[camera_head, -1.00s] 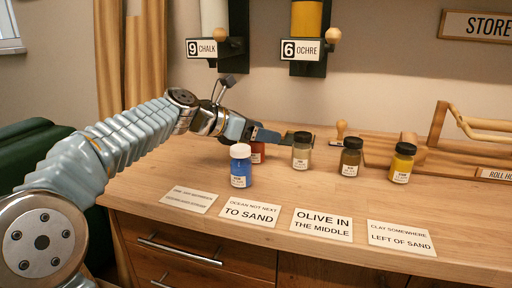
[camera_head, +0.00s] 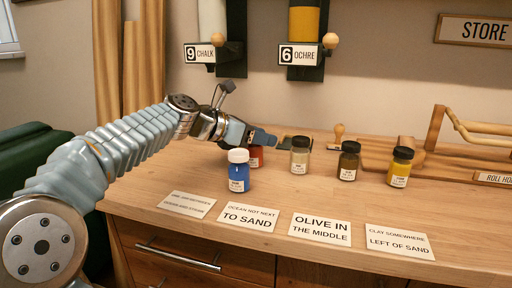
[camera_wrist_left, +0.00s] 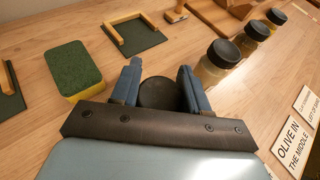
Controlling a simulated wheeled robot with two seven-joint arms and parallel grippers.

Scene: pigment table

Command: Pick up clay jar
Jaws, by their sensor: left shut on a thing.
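The clay jar (camera_head: 256,158) is reddish-brown and stands on the wooden table, partly hidden behind the blue jar (camera_head: 238,178) with its white lid. My left gripper (camera_head: 266,139) is at the top of the clay jar. In the left wrist view, its two blue fingers (camera_wrist_left: 160,84) are on either side of the jar's round black lid (camera_wrist_left: 158,94), shut on it. The gripper's crossbar hides part of the lid's near side. My right gripper is in neither view.
To the right stand a beige-grey jar (camera_head: 299,160), a dark olive-brown jar (camera_head: 348,165) and a yellow jar (camera_head: 399,171). A green-topped sponge (camera_wrist_left: 72,70) lies left of the fingers. Label cards (camera_head: 320,229) lie along the front edge. A wooden rack (camera_head: 455,150) stands at right.

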